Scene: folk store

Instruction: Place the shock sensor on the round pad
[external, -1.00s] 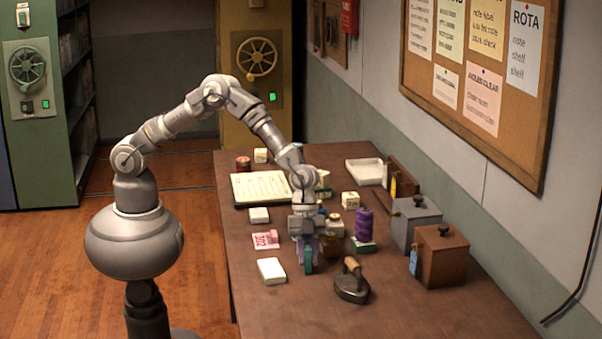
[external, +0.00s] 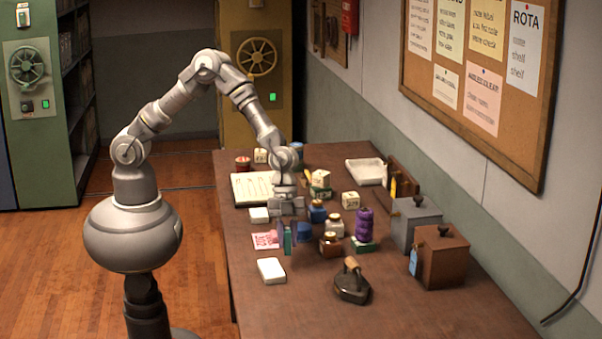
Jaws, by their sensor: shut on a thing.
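My gripper (external: 288,236) hangs pointing down over the left middle of the table, beside the pink card. It is shut on a small upright teal-green piece (external: 287,242), which I take to be the shock sensor. The fingers partly hide it. The piece appears to be above the table top, but the height is hard to judge. I cannot pick out the round pad with certainty; it may be hidden behind the gripper or among the small items.
The pink card (external: 265,240) and white boxes (external: 271,270) lie nearby. A brown jar (external: 330,245), blue bottle (external: 317,211), purple spool (external: 364,224) and flat iron (external: 352,283) stand to the right. Grey (external: 415,222) and brown (external: 440,257) boxes line the wall side. The front of the table is clear.

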